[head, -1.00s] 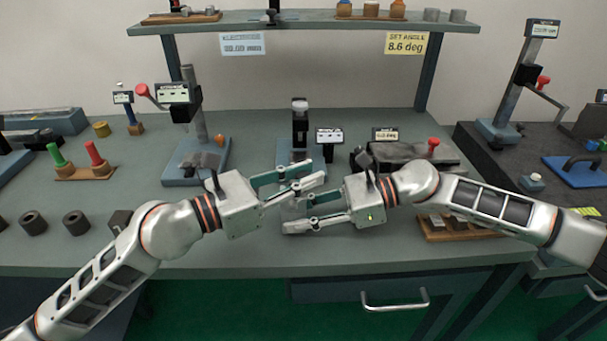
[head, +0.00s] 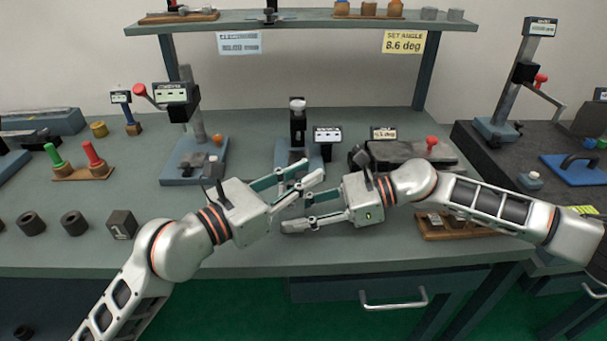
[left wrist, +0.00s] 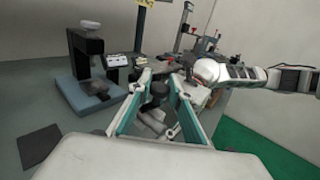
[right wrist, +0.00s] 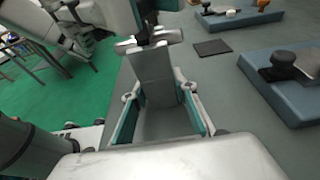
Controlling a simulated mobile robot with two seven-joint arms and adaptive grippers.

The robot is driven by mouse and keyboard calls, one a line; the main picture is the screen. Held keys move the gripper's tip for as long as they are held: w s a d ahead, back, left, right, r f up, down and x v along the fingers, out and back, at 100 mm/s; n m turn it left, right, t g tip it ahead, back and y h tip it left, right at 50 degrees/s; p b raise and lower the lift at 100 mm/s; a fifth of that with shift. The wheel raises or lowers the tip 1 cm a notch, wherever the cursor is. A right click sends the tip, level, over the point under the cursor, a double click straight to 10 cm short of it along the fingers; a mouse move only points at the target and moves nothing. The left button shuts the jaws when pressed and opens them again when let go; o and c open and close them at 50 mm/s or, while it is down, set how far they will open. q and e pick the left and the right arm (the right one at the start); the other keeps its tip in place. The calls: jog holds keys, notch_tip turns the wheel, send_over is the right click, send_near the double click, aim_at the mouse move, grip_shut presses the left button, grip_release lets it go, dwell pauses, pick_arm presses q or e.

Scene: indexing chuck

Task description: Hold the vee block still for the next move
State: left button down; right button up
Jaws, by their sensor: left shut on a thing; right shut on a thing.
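The vee block shows as a grey block (right wrist: 152,72) between my right gripper's fingers in the right wrist view. My right gripper (head: 296,212) is shut on it, low over the bench front. My left gripper (head: 313,171) is just above and beyond it in the head view. In the left wrist view its fingers are around a dark round knob (left wrist: 159,90), and it is shut on that knob. The knob appears to be at the vee block; their join is hidden by the fingers. Fingers hide most of the block in the head view.
A column stand (head: 298,130) with a small display (head: 327,135) stands just behind the grippers. A grey fixture (head: 410,152) with a red knob is to the right. Bench front between is clear.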

pick_arm(q)
jog(key=shift+f, duration=0.3)
jog(key=c, duration=1.9)
grip_release()
jog(key=shift+w+a, duration=0.1)
jog(key=shift+r, duration=0.15)
jog(key=v, duration=1.2)
jog(key=shift+r, duration=0.1)
